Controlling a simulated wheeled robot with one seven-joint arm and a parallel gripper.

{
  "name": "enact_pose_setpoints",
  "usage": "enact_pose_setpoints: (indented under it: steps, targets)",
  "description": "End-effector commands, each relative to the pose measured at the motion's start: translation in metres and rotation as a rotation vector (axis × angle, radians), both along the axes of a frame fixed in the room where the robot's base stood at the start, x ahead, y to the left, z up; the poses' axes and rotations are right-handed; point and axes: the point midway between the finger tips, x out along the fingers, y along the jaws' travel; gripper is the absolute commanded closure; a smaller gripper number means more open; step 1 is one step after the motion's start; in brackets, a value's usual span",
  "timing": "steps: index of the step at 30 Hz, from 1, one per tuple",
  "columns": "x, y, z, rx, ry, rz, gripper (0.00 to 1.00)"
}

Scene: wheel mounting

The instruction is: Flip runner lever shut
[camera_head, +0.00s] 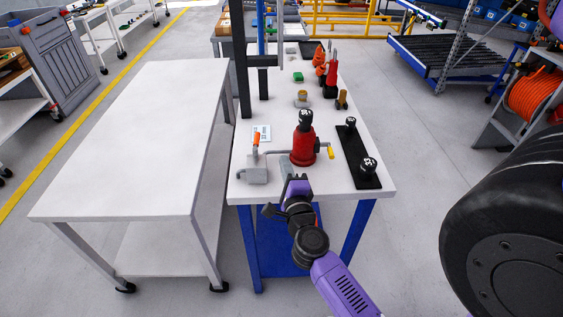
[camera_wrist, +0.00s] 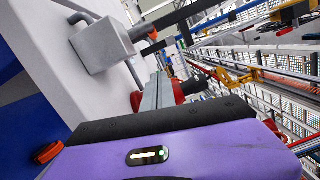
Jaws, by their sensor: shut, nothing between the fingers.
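A grey clamp block (camera_head: 257,174) sits at the bench's near left corner, with an upright lever with an orange-red grip (camera_head: 256,139) on it. I cannot tell for certain which lever is the runner lever. A thin bar runs from there past a red cylinder with a black knob (camera_head: 304,146) to a yellow handle (camera_head: 329,151). My gripper (camera_head: 287,167) is shut and empty, just right of the grey block and close to the red cylinder. In the wrist view the block (camera_wrist: 103,45) and the orange-tipped lever (camera_wrist: 149,38) are at upper left; the gripper's fingers (camera_wrist: 158,92) point toward the red part.
A black plate with two black knobs (camera_head: 357,156) lies right of the red cylinder. Small parts and red tools (camera_head: 331,72) stand farther back. A white cart (camera_head: 140,130) with an empty top is at left. A large black wheel (camera_head: 500,215) is at right.

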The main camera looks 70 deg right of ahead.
Motion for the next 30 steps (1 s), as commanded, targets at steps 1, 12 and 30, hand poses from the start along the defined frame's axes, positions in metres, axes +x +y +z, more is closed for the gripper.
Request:
enact_pose_setpoints:
  steps: [1,12,30]
  targets:
    - [0.006,-0.01,0.003,0.0,-0.003,-0.001,1.0]
    - [0.046,-0.061,0.006,-0.001,-0.002,0.003,1.0]
    - [0.076,-0.049,0.011,-0.001,0.002,0.001,1.0]
